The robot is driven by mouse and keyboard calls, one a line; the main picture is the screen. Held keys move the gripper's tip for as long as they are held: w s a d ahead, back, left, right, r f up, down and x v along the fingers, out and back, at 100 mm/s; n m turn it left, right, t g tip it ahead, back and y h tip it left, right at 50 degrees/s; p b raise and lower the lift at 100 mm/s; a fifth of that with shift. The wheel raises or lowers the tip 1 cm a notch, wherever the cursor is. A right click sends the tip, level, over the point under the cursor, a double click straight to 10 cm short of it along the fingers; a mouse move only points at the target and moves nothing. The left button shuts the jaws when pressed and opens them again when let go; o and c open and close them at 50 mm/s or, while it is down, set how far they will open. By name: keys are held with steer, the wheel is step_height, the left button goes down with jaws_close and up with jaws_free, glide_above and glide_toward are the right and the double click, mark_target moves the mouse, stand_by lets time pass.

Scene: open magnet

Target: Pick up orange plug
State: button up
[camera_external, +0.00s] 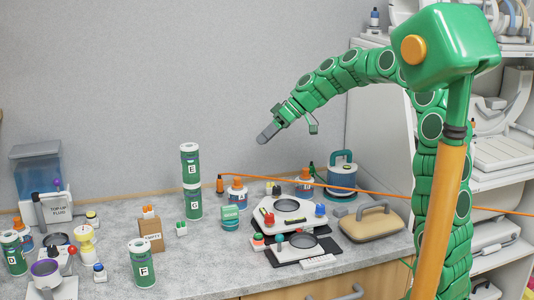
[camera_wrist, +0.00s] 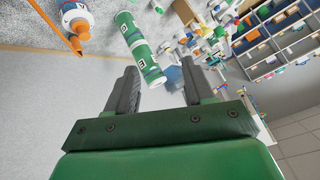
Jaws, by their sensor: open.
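The orange plug (camera_external: 220,184) is small and sits at the left end of a long orange cable (camera_external: 400,195), just right of the stacked green cylinders in the external view. In the wrist view an orange tip that looks like the plug (camera_wrist: 76,45) shows at the upper left, with the cable leading up from it. My gripper (camera_external: 264,137) is open and empty. It hangs in the air above the counter, higher than the plug and to its right in the external view. In the wrist view nothing is between its two fingers (camera_wrist: 159,72).
Green cylinders marked E (camera_external: 190,165) and G (camera_external: 193,202) stand stacked left of the plug. A white bottle with an orange top (camera_external: 237,196) is just right of it. A white device (camera_external: 290,212) and a tan case (camera_external: 370,222) occupy the right. The air around my gripper is clear.

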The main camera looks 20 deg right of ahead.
steer(key=w+a+f+n+t+y, duration=0.15)
steer(key=w+a, duration=0.25)
steer(key=w, duration=0.8)
steer(key=t, duration=0.2)
glide_above(220, 186)
steer(key=d, duration=0.5)
step_height(220, 186, down, 5)
steer(key=shift+n+y, duration=0.35)
steer(key=shift+y, duration=0.1)
steer(key=shift+a+f, duration=0.25)
steer(key=shift+f, duration=2.3)
steer(key=shift+a+f, duration=0.3)
steer(key=shift+f, duration=2.25)
steer(key=shift+a+f, duration=0.25)
steer(key=shift+f, duration=2.3)
steer(key=shift+t, duration=0.25)
steer(key=shift+x, duration=2.75)
steer(key=shift+r, duration=0.15)
steer(key=shift+c, duration=0.2)
jaws_close()
